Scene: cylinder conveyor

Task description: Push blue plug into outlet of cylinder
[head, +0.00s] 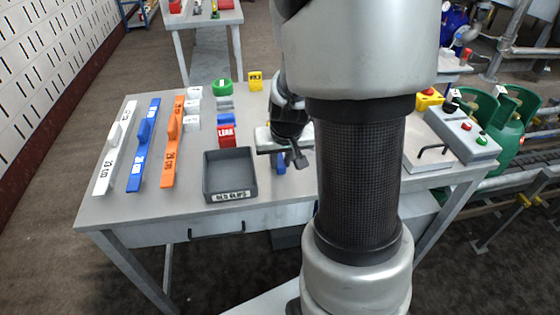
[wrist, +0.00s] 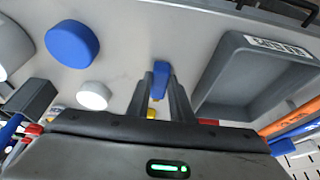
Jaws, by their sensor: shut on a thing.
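The blue plug (wrist: 161,72) is between my gripper's fingertips (wrist: 160,88) in the wrist view, over the grey table top. In the head view, a blue piece (head: 281,164) shows just below my gripper (head: 279,152), right of the grey tray. My gripper is shut on the blue plug, and the fingers hide part of it. Green cylinders (head: 483,112) stand at the right behind the table in the head view. Their outlets are too small to make out clearly.
The tray labelled OLD PLUGS (head: 207,178) is left of my gripper. White (head: 115,148), blue (head: 144,143) and orange (head: 173,142) tools lie at the table's left. My arm hides the table's middle right.

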